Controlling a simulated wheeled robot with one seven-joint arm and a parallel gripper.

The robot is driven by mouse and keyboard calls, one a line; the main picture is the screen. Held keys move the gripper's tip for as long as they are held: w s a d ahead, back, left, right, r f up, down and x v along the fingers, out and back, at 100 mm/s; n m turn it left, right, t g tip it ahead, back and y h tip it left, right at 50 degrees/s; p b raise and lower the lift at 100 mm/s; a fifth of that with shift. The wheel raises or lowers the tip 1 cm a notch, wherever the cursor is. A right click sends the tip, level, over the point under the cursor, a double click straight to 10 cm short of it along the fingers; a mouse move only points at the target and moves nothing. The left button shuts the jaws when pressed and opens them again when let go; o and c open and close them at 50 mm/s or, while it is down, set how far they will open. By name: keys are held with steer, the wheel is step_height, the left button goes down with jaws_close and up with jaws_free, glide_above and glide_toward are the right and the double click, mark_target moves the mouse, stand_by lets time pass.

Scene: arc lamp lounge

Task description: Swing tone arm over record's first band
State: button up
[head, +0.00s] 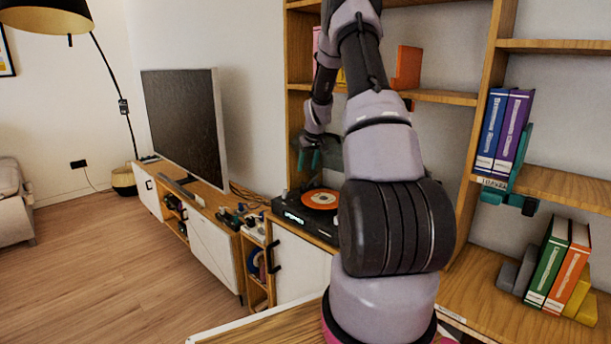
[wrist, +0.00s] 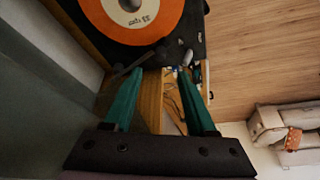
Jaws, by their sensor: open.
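A black turntable (head: 300,222) sits on the low wooden cabinet, with an orange record (head: 320,199) on it. In the wrist view the record (wrist: 130,34) is at the top, with a pale centre label. A thin dark bar that looks like the tone arm (wrist: 137,64) lies just outside the record's near edge, by the left fingertip. Whether they touch cannot be told. My gripper (head: 312,157) is above the turntable in the head view. In the wrist view its teal fingers (wrist: 160,72) are open and apart, with nothing clearly held between them.
My arm hides the turntable's right side in the head view. A television (head: 183,125) stands left on the cabinet, with small items (head: 240,216) between. A bookshelf (head: 485,120) with books rises behind and right. Open wooden floor (head: 120,250) lies at left.

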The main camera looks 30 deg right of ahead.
steer(key=shift+v, duration=0.9)
steer(key=shift+w+a+f, duration=0.1)
steer(key=shift+a+f, duration=0.1)
steer(key=c, duration=0.8)
steer(key=w+a+f+m+g, duration=0.1)
steer(key=a, duration=0.1)
steer(key=w+a+f+m+g+h, duration=0.1)
steer(key=w+a, duration=0.1)
steer(key=w+a+f+m+g+h, duration=0.1)
steer(key=w+a, duration=0.1)
steer(key=shift+f+m+g, duration=0.3)
steer(key=shift+f+m, duration=0.05)
steer(key=shift+m, duration=0.05)
jaws_close()
steer(key=w+a+r+m+g+h, duration=0.1)
steer(key=w+a+r+m+h, duration=0.1)
steer(key=w+a+m+h, duration=0.3)
steer(key=x, duration=0.2)
steer(key=s+x, duration=0.1)
steer(key=x, duration=0.5)
steer(key=shift+s+f, duration=0.2)
steer(key=shift+s, duration=0.05)
steer(key=s+d, duration=0.2)
steer(key=shift+d+f, duration=0.25)
steer(key=shift+d, duration=0.05)
steer(key=shift+s+d+f, duration=0.1)
steer(key=shift+s+d, duration=0.15)
steer(key=shift+d, duration=0.15)
